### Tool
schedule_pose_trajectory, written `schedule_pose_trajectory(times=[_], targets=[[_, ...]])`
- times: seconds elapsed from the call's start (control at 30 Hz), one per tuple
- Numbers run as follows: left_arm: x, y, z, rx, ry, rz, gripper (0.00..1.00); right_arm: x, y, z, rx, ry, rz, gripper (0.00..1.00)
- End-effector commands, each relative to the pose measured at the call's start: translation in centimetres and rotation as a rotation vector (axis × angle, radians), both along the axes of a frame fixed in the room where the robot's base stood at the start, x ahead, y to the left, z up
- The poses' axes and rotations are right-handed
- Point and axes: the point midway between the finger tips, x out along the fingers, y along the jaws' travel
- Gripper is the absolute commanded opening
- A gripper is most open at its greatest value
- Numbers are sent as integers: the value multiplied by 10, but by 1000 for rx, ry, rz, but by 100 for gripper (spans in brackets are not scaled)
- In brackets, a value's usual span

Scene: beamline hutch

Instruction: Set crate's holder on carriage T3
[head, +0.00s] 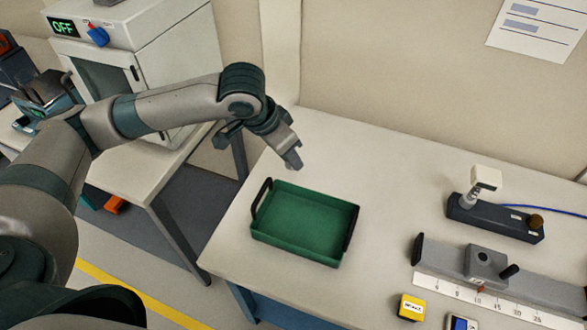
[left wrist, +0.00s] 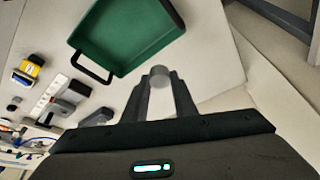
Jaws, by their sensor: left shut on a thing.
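The green crate (head: 350,225) stands on the table and looks empty inside; it also shows in the left wrist view (left wrist: 172,22). My left gripper (head: 292,161) is just behind the crate, above the table. In the left wrist view its fingers (left wrist: 158,82) are shut on a small round grey thing, apparently the holder (left wrist: 159,71). The holder is hard to make out in the head view. A grey carriage (head: 486,262) with a round hole or stud on top and a dark knob sits on a rail at the right. I cannot read a T3 label on it.
A scale strip (head: 455,290) runs along the rail's front. A yellow box (head: 411,307) stands before it. A dark base with a white-headed post (head: 486,178) and blue cable stands behind the rail. Clear table lies between crate and rail. A white cabinet (head: 135,45) stands at left.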

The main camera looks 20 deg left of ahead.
Motion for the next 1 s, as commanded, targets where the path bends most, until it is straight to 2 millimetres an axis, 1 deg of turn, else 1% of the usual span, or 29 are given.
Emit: schedule_pose_trajectory(times=[0.03, 0.2, 0.4, 0.6, 1.0], targets=[[2, 2, 4, 1, -5, 67, 3, 0, 0, -4, 0, 0, 0, 31], [8, 9, 21, 0, -5, 311, 3, 0, 0, -11, 0, 0, 0, 31], [11, 16, 35, -1, -1, 503, 3, 0, 0, -15, 0, 0, 0, 31], [11, 18, 39, -1, 2, 566, 3, 0, 0, -15, 0, 0, 0, 31], [11, 18, 39, -1, 3, 565, 3, 0, 0, -15, 0, 0, 0, 31]])
